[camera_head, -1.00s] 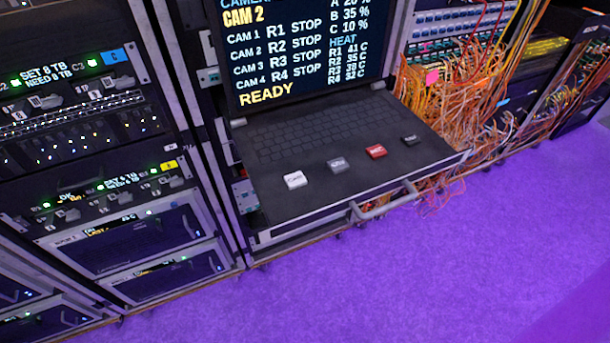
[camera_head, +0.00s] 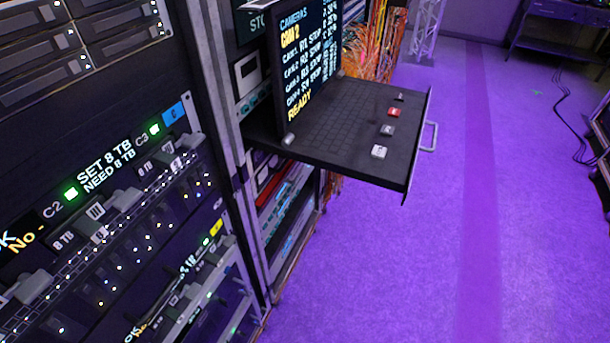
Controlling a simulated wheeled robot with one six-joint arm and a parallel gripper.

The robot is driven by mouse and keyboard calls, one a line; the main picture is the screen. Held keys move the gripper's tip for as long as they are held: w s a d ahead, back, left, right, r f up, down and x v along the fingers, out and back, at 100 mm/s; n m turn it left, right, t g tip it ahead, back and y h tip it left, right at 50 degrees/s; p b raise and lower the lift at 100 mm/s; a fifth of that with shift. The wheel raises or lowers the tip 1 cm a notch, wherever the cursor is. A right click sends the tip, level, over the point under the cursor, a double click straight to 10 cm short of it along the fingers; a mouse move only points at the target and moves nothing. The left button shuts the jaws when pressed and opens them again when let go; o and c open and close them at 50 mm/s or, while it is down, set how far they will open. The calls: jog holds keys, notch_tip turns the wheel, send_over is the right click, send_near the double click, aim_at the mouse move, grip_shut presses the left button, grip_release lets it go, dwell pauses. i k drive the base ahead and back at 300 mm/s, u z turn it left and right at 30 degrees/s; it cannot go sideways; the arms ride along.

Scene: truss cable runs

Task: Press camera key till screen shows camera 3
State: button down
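The screen (camera_head: 308,60) stands upright at the back of a pulled-out keyboard drawer (camera_head: 345,155). It reads "CAMERAS", "CAM 2" in yellow, rows for several cameras marked STOP, and "READY" at the bottom. On the drawer's right part is a row of raised keys: a white key (camera_head: 379,151) nearest me, then a grey key (camera_head: 386,130), a red key (camera_head: 393,112) and a black key (camera_head: 399,97). The key labels are too small to read here, so I cannot tell for certain which is the camera key. My gripper is not in view.
A server rack (camera_head: 100,200) with green lights fills the left side close by. The drawer juts from its rack, with a handle (camera_head: 430,136) on its outer edge. Orange cables (camera_head: 372,40) hang behind. Purple floor (camera_head: 420,250) is open at right; a dark table (camera_head: 560,30) stands far back.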

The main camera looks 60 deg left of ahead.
aim_at(379, 151)
jog(key=k, duration=0.6)
jog(key=u, duration=1.85)
jog(key=i, duration=0.5)
jog(key=u, duration=0.1)
